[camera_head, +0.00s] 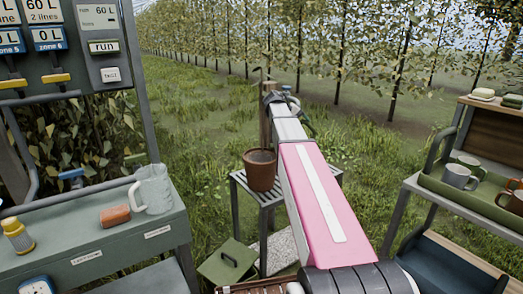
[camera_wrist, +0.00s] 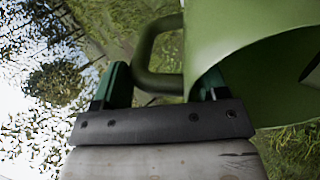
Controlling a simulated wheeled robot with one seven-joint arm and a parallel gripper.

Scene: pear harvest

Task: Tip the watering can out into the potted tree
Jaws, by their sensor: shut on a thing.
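The watering can (camera_wrist: 240,45) is green and fills the upper right of the wrist view. Its loop handle (camera_wrist: 147,52) passes between the two dark green fingers of my gripper (camera_wrist: 160,80), which is shut on it. The can's spout is not clearly shown. In the head view my arm hides most of the can; only a small green piece (camera_head: 304,118) shows past the arm's far end. A brown terracotta pot (camera_head: 260,170) with dark soil stands upright on a slatted stand (camera_head: 243,186), just left of my forearm.
At right is a shelf with a green tray (camera_head: 445,192) of mugs. A green lidded box (camera_head: 228,262) lies low in front.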

